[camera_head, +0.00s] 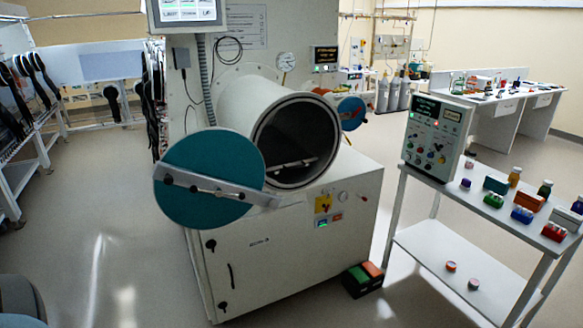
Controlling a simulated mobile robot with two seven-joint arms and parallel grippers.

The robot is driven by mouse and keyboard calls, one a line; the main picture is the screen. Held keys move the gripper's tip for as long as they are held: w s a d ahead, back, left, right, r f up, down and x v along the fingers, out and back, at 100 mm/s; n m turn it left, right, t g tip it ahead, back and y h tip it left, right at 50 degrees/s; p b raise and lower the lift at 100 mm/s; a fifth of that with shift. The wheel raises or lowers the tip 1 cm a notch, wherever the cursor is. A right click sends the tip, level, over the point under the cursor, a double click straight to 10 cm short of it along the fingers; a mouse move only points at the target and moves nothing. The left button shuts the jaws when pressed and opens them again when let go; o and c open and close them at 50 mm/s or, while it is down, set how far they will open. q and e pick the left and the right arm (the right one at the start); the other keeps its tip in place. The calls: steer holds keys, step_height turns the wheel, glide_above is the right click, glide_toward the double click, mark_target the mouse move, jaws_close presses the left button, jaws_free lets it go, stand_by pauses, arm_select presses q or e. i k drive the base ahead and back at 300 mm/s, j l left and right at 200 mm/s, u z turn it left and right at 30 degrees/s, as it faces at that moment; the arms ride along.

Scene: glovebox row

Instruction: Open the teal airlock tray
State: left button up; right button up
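The airlock is a white horizontal cylinder (262,103) on a white cabinet (285,240). Its round teal door (208,150) stands swung out to the left of the mouth, with a grey metal bar (205,187) across its face. The mouth is uncovered and the inside is dark. A pale metal tray or rail piece (293,164) shows low inside the cylinder; how far in it sits is hard to tell. Neither of my grippers is in view.
A white cart (420,235) at right carries a control box (437,137), bottles and small coloured blocks. A black box with green and orange top (363,280) sits on the floor by the cabinet. Floor at left is mostly clear.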

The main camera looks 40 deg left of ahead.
mark_target(279, 151)
steer(key=u, duration=1.65)
steer(key=i+l, duration=0.1)
steer(key=i, duration=0.55)
